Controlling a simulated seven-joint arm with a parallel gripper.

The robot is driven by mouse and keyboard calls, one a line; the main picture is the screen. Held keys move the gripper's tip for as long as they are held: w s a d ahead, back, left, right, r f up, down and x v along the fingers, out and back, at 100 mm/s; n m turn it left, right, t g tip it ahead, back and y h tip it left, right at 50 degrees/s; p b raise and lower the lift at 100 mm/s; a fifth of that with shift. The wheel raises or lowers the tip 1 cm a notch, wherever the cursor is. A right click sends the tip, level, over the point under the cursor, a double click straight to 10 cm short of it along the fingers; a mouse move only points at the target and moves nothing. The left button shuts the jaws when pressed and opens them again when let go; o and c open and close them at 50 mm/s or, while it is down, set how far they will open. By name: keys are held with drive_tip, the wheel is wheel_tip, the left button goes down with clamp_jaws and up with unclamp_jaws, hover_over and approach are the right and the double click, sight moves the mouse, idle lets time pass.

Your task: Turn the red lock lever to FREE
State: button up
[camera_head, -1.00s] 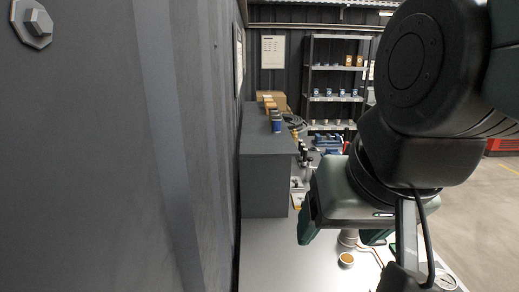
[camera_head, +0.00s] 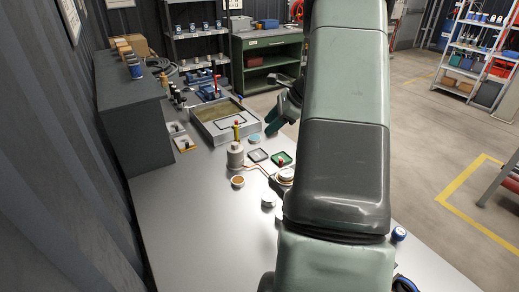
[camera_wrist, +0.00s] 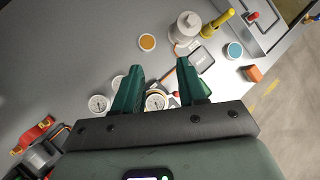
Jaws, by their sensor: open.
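My gripper (camera_wrist: 160,64) is open and empty in the wrist view, its two green fingers pointing over the grey bench. In the head view part of my gripper (camera_head: 276,122) shows left of my arm, above the bench near the tray. A white pump body (camera_wrist: 186,27) with a yellow handle (camera_wrist: 217,25) stands beyond the fingers. A round gauge (camera_wrist: 156,100) shows between the fingers, with a small red knob (camera_wrist: 176,94) beside it. A red part (camera_wrist: 34,136) lies at the far left. I cannot tell which red part is the lock lever, nor read any FREE mark.
A metal tray (camera_head: 225,122) stands behind the pump. An orange-filled cup (camera_head: 238,181), another gauge (camera_wrist: 98,103), a teal disc (camera_wrist: 234,50) and an orange block (camera_wrist: 254,73) lie on the bench. A dark box (camera_head: 133,105) lines the left wall. The bench front is largely clear.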

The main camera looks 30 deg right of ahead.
sight(281, 160)
drive_tip(key=s+d+f+m+t, duration=0.25)
drive_tip(key=d+f+m, duration=0.35)
drive_tip(key=d+f, duration=0.6)
drive_tip(key=shift+g, duration=0.25)
drive_tip(key=x, duration=0.7)
drive_tip(key=s+x, duration=0.1)
drive_tip(key=x, duration=0.3)
drive_tip(key=shift+w+a+f, duration=0.15)
drive_tip(key=shift+a+f, duration=0.15)
drive_tip(key=shift+a, duration=0.1)
drive_tip(key=shift+c, duration=0.3)
clamp_jaws()
